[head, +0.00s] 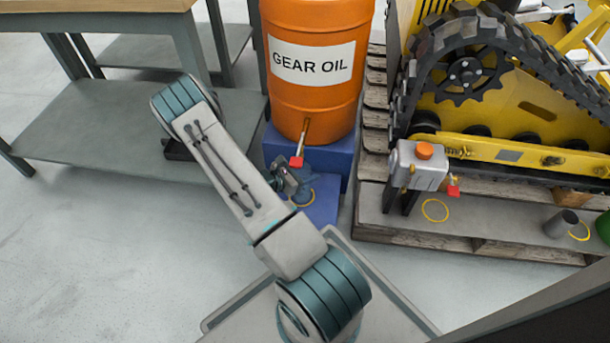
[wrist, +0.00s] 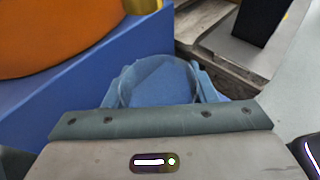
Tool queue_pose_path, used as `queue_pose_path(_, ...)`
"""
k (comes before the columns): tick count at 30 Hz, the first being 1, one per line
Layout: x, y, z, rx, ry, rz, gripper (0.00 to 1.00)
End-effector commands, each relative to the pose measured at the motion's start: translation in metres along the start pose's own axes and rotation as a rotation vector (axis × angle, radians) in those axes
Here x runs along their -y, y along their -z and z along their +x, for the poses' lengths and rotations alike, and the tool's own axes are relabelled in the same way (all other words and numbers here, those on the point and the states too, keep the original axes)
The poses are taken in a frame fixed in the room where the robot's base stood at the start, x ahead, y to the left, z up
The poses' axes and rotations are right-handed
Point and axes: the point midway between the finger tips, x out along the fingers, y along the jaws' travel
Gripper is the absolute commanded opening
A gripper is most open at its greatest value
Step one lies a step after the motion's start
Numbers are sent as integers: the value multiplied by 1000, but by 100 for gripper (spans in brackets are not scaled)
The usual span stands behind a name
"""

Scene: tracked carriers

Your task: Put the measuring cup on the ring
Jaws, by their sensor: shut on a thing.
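A clear measuring cup (wrist: 158,82) is between the blue fingers of my gripper (wrist: 158,90) in the wrist view. In the head view my gripper (head: 294,188) is over the low blue step in front of the orange drum, and the cup is hard to make out there. A yellow ring (head: 306,198) lies on that step, partly hidden by my gripper. Whether the cup touches the step I cannot tell. Two more yellow rings show to the right, one (head: 435,210) under a grey box and one (head: 579,232) beside a dark cylinder.
The orange gear oil drum (head: 312,90) stands on a blue base (head: 345,165), with a red-handled tap (head: 297,161) hanging above the step. To the right are a pallet (head: 480,245), the grey box (head: 424,172) with an orange knob, and a yellow tracked carrier (head: 500,90). A workbench (head: 110,115) is left.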

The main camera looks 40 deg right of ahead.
Motion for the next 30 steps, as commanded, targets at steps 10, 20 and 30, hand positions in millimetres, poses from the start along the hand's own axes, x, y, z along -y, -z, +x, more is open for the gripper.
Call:
queue_pose_path(10,0,2,0,0,0,0,57)
queue_pose_path(20,0,1,0,0,0,0,73)
queue_pose_path(30,-2,-5,-46,-1,-5,-1,73)
